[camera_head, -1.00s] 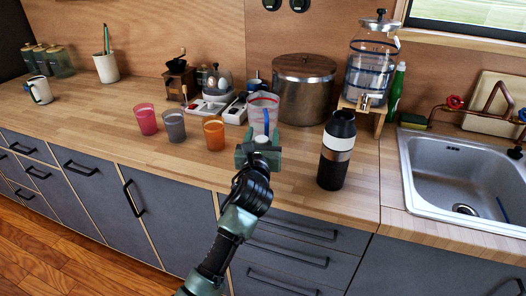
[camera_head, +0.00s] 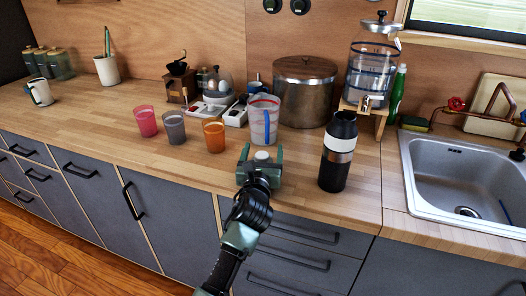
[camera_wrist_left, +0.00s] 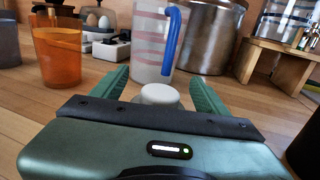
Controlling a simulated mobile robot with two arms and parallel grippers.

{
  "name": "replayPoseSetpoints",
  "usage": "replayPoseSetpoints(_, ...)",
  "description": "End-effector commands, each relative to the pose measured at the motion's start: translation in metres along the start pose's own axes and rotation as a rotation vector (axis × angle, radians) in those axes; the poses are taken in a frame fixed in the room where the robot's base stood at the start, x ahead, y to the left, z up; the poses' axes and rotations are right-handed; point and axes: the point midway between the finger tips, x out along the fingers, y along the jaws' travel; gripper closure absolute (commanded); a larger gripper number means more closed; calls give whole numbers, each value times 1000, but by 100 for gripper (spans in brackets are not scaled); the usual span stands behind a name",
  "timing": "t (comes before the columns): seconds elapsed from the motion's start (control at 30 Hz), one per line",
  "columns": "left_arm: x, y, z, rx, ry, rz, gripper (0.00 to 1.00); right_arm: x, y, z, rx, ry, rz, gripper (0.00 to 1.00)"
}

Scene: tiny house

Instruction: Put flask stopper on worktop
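The flask stopper (camera_head: 262,155) is a small round piece with a white top, near the front of the wooden worktop (camera_head: 185,172). It appears to stand upright on the wood, but its lower part is hidden by my gripper. My left gripper (camera_head: 262,158) is around it with its fingers spread apart. In the left wrist view the white stopper (camera_wrist_left: 160,94) sits between the green fingers, with a gap on either side. The black flask (camera_head: 337,152) with a white band stands upright to the right. My right gripper is not in view.
A clear measuring jug (camera_head: 264,118) with a blue handle stands just behind the stopper. Orange (camera_head: 214,135), grey (camera_head: 174,127) and pink (camera_head: 146,121) cups stand to the left. A large pot (camera_head: 305,92) is behind, and the sink (camera_head: 460,180) is at right.

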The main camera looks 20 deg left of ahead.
Motion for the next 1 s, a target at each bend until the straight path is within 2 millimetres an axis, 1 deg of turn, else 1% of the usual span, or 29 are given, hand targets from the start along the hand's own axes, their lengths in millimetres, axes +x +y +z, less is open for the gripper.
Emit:
replayPoseSetpoints(0.2,0,0,3,-1,0,0,25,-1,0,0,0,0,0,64)
replayPoseSetpoints(0.27,-4,0,2,1,1,0,25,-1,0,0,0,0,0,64)
replayPoseSetpoints(0.37,-19,0,2,1,0,0,25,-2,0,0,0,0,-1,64)
replayPoseSetpoints(0.6,-71,0,1,0,2,0,25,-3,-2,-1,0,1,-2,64)
replayPoseSetpoints(0.7,-91,0,2,1,1,0,25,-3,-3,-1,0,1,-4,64)
replayPoseSetpoints(0.83,-109,0,2,0,0,0,25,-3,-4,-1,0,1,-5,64)
replayPoseSetpoints(0.9,-115,0,2,0,0,1,25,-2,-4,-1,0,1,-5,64)
replayPoseSetpoints(1.0,-119,0,3,-1,0,1,25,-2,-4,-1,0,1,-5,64)
